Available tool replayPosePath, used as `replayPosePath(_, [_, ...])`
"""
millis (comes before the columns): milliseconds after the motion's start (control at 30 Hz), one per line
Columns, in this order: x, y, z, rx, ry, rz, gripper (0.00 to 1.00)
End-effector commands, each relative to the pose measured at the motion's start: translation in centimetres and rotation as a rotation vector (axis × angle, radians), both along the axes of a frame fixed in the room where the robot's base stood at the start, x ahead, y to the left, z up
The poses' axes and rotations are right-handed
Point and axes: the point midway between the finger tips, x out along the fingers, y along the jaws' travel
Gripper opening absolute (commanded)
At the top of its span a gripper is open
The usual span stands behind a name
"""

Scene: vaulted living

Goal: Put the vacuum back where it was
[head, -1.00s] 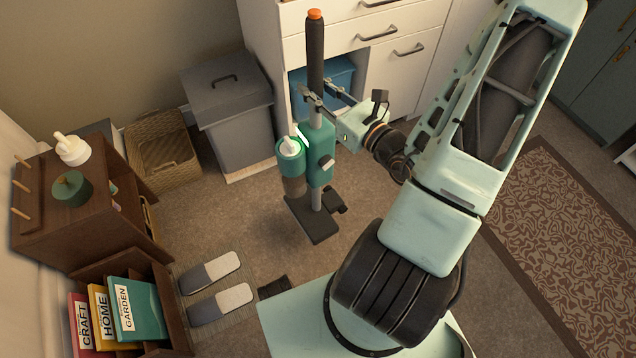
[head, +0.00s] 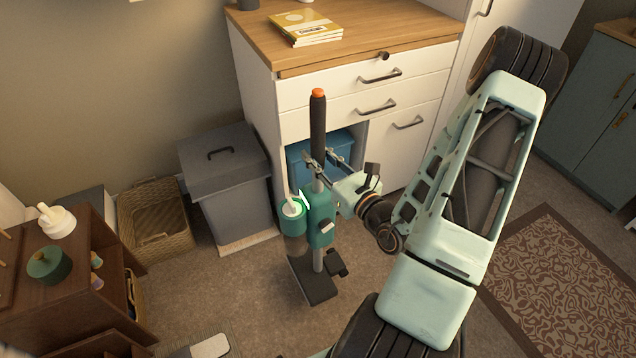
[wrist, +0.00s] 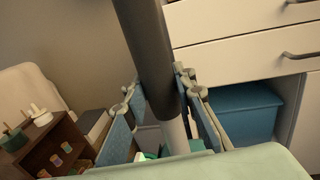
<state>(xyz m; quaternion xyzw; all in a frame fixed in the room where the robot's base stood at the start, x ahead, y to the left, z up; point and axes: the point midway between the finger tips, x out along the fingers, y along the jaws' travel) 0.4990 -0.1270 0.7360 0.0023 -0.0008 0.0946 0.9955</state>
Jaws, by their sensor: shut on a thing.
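The vacuum (head: 319,215) is an upright stick type with a teal body, a black handle with an orange top and a dark flat floor head. In the head view it stands roughly upright in front of the white cabinet. My gripper (head: 325,168) is shut on its pole just below the black handle. In the wrist view my gripper (wrist: 165,110) has its fingers on both sides of the vacuum's pole (wrist: 150,60). Whether the floor head touches the carpet is hard to tell.
A grey lidded bin (head: 228,185) and a wicker basket (head: 155,220) stand left of the vacuum. The white cabinet (head: 425,95) has an open niche holding a blue box (head: 335,145). A wooden shelf (head: 75,285) is at left. A patterned rug (head: 545,285) lies at right.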

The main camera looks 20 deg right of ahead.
Motion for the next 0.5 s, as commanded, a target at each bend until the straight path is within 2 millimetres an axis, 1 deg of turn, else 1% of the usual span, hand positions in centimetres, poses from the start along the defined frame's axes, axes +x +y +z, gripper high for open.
replayPosePath(33, [1.0,-0.3,-0.3,-0.002,-0.013,0.003,0.00])
replayPosePath(267, [5.2,-2.0,-2.3,-0.001,-0.012,0.002,0.00])
replayPosePath(400, [6.9,-2.6,-4.6,0.001,-0.011,0.002,0.00])
replayPosePath(500, [7.9,-3.0,-5.8,0.002,-0.011,0.002,0.00])
